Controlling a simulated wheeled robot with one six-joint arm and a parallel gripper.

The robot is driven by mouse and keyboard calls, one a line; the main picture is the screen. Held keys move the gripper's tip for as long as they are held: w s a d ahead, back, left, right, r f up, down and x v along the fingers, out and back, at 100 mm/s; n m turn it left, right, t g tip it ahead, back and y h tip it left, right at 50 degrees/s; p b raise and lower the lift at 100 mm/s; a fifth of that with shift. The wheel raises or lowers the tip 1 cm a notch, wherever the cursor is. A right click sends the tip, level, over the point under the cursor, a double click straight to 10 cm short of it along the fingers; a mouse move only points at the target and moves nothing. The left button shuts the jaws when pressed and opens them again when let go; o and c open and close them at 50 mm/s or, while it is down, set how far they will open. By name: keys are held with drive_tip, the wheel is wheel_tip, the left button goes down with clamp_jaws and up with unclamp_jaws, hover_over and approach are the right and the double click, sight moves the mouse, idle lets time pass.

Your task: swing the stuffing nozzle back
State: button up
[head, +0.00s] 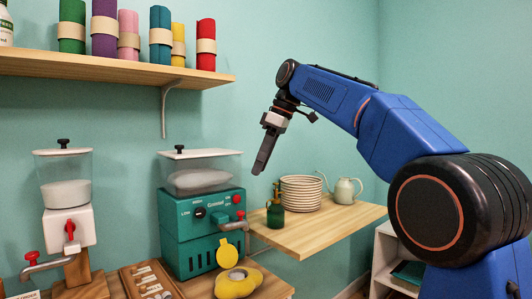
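A teal machine (203,237) with a clear hopper of pale filling stands on the wooden counter. A short grey nozzle with a red end (236,223) sticks out at its front right, above a yellow round item (238,284) with an opening on top and a raised yellow flap. A second, white dispenser (70,228) on the left has a grey spout with a red knob (46,264), pointing left. My gripper (259,165) hangs in the air above and right of the teal machine, pointing down and touching nothing. Its fingers are seen edge-on, so their gap is hidden.
A wooden side shelf (318,235) holds a dark green bottle (275,215), stacked plates (301,192) and a pale watering can (345,190). An upper shelf (110,66) holds fabric rolls. A wooden tray (150,282) lies on the counter. The air around my gripper is free.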

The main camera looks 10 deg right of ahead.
drive_tip(key=shift+v, duration=1.8)
drive_tip(key=shift+s, duration=0.1)
drive_tip(key=c, duration=0.7)
drive_tip(key=shift+s+f+n, duration=0.1)
drive_tip(key=shift+s+n, duration=0.15)
drive_tip(key=shift+n, duration=0.05)
clamp_jaws()
drive_tip(key=s+f+n+t+y, duration=0.1)
drive_tip(key=s+f+n+t, duration=0.1)
drive_tip(key=s+f+n, duration=0.45)
approach(234, 224)
drive_tip(key=s+d+f, duration=0.1)
drive_tip(key=s+f, duration=0.1)
drive_tip(key=shift+m, duration=0.35)
drive_tip(key=shift+w+a+f, duration=0.2)
drive_tip(key=shift+w+a, duration=0.05)
drive_tip(key=shift+w, duration=0.4)
drive_tip(key=shift+w+a+f, duration=0.15)
drive_tip(key=shift+w+a, duration=0.05)
drive_tip(key=shift+w, duration=0.4)
drive_tip(key=shift+w+a+f, duration=0.2)
drive_tip(key=shift+w+a, duration=0.05)
drive_tip(key=shift+w, duration=0.4)
